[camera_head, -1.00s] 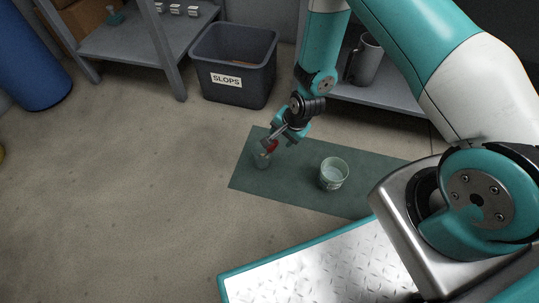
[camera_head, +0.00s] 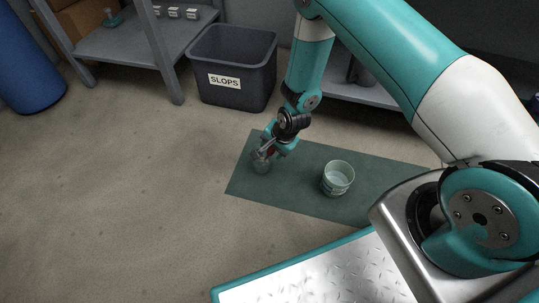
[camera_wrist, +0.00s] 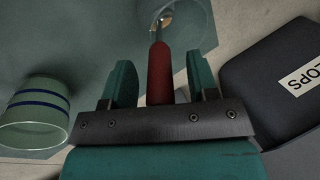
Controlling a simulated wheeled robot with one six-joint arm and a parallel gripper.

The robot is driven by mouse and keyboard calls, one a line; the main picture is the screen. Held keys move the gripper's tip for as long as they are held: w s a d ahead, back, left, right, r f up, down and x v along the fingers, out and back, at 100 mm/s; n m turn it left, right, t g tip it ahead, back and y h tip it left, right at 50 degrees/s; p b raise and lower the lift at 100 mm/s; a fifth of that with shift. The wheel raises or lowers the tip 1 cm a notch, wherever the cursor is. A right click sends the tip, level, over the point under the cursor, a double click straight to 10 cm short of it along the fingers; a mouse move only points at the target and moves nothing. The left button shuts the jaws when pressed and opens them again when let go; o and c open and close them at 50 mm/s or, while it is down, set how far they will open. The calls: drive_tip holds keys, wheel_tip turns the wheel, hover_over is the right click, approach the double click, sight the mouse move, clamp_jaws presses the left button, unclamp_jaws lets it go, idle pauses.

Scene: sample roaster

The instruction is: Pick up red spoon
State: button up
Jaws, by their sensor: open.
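The red spoon (camera_wrist: 159,75) has a red handle and a thin metal shaft. In the wrist view its handle lies between the two teal fingers of my gripper (camera_wrist: 160,82), with a gap on each side. Its far end runs into a small clear glass (camera_wrist: 176,20) near the top edge. In the head view my gripper (camera_head: 264,154) is low over the left part of the dark green mat (camera_head: 295,193). It hides most of the spoon, and only a bit of red shows. The glass (camera_head: 261,166) is just below it, partly hidden.
A pale green cup with blue bands (camera_head: 338,179) stands on the mat to the right of my gripper; it also shows in the wrist view (camera_wrist: 38,115). A dark SLOPS bin (camera_head: 233,70) stands behind. A grey shelf (camera_head: 150,48) is at the back left. Floor left of the mat is clear.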

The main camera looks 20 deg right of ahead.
clamp_jaws()
drive_tip(key=shift+r, duration=0.15)
